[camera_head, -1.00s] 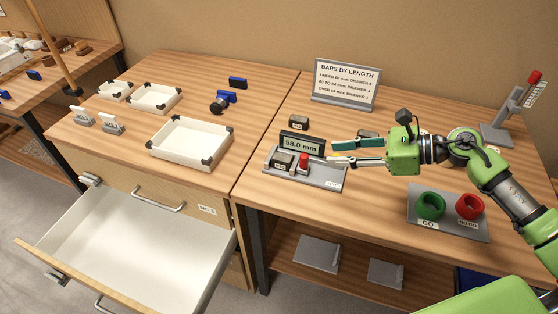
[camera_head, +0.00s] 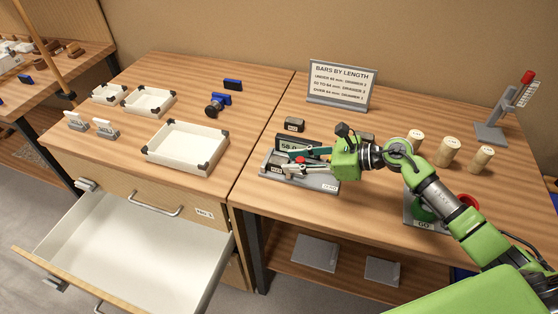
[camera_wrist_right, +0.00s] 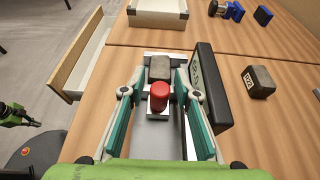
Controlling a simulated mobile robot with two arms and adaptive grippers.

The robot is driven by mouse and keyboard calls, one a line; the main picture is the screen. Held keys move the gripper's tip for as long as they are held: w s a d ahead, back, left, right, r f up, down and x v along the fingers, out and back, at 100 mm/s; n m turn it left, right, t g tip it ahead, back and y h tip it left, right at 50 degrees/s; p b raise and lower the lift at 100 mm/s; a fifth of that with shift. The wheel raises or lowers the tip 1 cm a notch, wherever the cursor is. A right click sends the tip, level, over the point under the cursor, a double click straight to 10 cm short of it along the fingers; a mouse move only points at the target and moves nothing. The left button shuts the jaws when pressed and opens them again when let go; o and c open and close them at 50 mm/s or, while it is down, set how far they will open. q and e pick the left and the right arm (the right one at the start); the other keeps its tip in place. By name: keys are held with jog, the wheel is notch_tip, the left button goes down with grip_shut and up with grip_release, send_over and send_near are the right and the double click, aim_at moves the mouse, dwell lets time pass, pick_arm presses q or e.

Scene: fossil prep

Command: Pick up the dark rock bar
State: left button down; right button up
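A dark rock bar (camera_head: 276,169) lies on the grey measuring gauge (camera_head: 317,184), partly hidden by my right gripper in the head view. In the right wrist view this bar (camera_wrist_right: 160,67) sits beyond the red knob (camera_wrist_right: 158,93). My right gripper (camera_head: 283,157) is open above the gauge, with its green-padded fingers on either side of the knob and reaching toward the bar. Another dark bar (camera_head: 294,124) lies behind the gauge; it also shows in the wrist view (camera_wrist_right: 258,82). A small green and dark part at the wrist view's left edge seems to be my left gripper (camera_wrist_right: 33,122).
The gauge's display (camera_wrist_right: 210,88) stands close beside one finger. A sign (camera_head: 341,84) stands at the back. Wooden cylinders (camera_head: 447,151) and a go/no-go ring stand are to the right. White trays (camera_head: 187,147) and an open drawer (camera_head: 130,240) are to the left.

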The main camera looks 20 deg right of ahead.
aim_at(282, 161)
jog(key=shift+p+x, duration=0.45)
jog(key=shift+x, duration=1.45)
jog(key=shift+d, duration=0.1)
grip_shut()
jog(key=shift+r, duration=0.1)
jog(key=shift+r, duration=0.15)
